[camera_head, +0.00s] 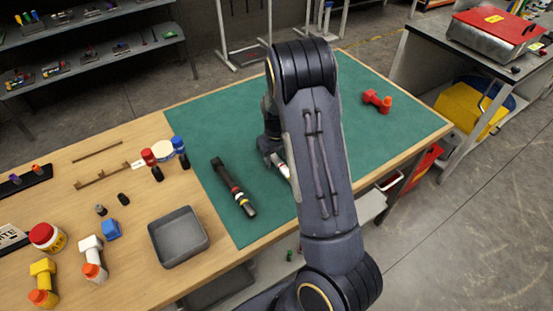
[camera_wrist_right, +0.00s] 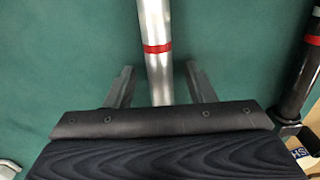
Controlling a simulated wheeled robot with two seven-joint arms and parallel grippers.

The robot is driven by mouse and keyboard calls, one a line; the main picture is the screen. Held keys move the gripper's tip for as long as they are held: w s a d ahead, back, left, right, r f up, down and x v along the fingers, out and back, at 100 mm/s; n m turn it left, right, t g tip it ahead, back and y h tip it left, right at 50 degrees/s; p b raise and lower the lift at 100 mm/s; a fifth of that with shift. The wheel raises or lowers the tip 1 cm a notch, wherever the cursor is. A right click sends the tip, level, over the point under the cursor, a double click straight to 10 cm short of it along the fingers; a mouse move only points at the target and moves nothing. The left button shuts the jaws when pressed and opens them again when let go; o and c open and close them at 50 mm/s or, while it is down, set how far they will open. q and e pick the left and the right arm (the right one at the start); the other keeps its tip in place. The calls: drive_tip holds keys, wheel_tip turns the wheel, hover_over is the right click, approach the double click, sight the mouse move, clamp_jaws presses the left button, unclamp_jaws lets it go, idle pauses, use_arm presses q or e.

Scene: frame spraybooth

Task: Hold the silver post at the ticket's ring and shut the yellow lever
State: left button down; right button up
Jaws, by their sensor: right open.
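The silver post (camera_wrist_right: 154,20) with a red ring (camera_wrist_right: 158,48) lies over the green mat in the right wrist view. In the head view only a short piece of the silver post (camera_head: 281,165) shows; my right arm hides the rest. My right gripper (camera_wrist_right: 161,72) is open, with one finger on each side of the post below the red ring. Gaps show between the fingers and the post. In the head view the right gripper is mostly hidden by the arm. I cannot make out the yellow lever or clearly identify the ticket. My left gripper is not in view.
A dark tube (camera_head: 233,187) with red and white bands lies left of my arm. A grey tray (camera_head: 179,237), bottles and small parts occupy the bench's left. A red dumbbell-shaped object (camera_head: 377,101) is at the mat's right. The mat (camera_head: 205,120) is otherwise largely clear.

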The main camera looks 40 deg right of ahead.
drive_tip(key=shift+c, duration=0.2)
clamp_jaws()
